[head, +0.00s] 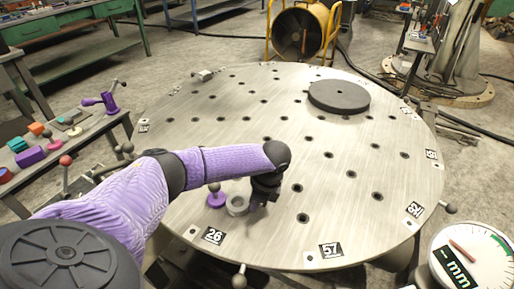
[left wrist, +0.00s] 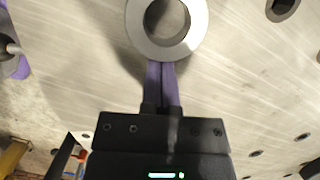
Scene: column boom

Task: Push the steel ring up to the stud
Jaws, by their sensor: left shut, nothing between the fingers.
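The steel ring (head: 237,211) lies flat on the round metal table. A purple stud (head: 216,200) with a ball-topped post stands just left of it, with little or no gap visible in the head view. My left gripper (head: 256,207) is right of the ring, low over the table, shut and empty. In the left wrist view the ring (left wrist: 136,32) is at the top middle, and the shut purple fingertips (left wrist: 162,66) are at its near edge, seemingly touching. Part of the stud (left wrist: 12,60) shows at the left edge there, apart from the ring. My right gripper is not in view.
The table (head: 310,190) has many dark holes and numbered tags. A dark disc (head: 339,96) lies toward its back right. A gauge marked mm (head: 468,262) is at the lower right. A bench (head: 75,150) with coloured blocks stands at the left. The table's middle is clear.

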